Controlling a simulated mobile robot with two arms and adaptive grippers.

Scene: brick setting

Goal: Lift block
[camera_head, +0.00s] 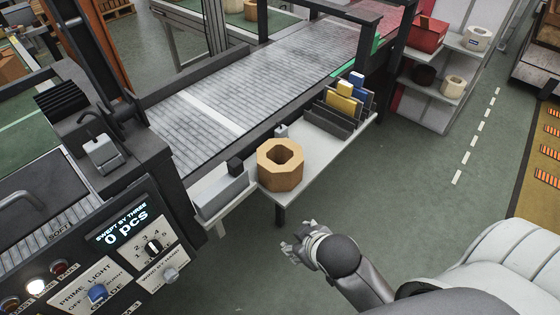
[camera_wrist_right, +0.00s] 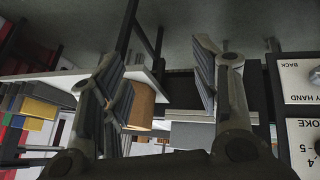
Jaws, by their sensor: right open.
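A tan octagonal block (camera_head: 281,168) with a round hole through its top stands on the white side shelf (camera_head: 322,152) beside the conveyor in the head view. In the right wrist view part of the block (camera_wrist_right: 143,106) shows behind one finger, which hides the rest. My right gripper (camera_head: 293,242) is below and slightly right of the block in the head view, apart from it. Its fingers (camera_wrist_right: 162,88) are spread with nothing between them. My left gripper is in neither view.
A grey box (camera_head: 221,194) with a black knob sits left of the block. A dark rack (camera_head: 335,112) with yellow and blue pieces stands to its right. The control panel (camera_head: 120,255) is at lower left. Green floor right of the shelf is clear.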

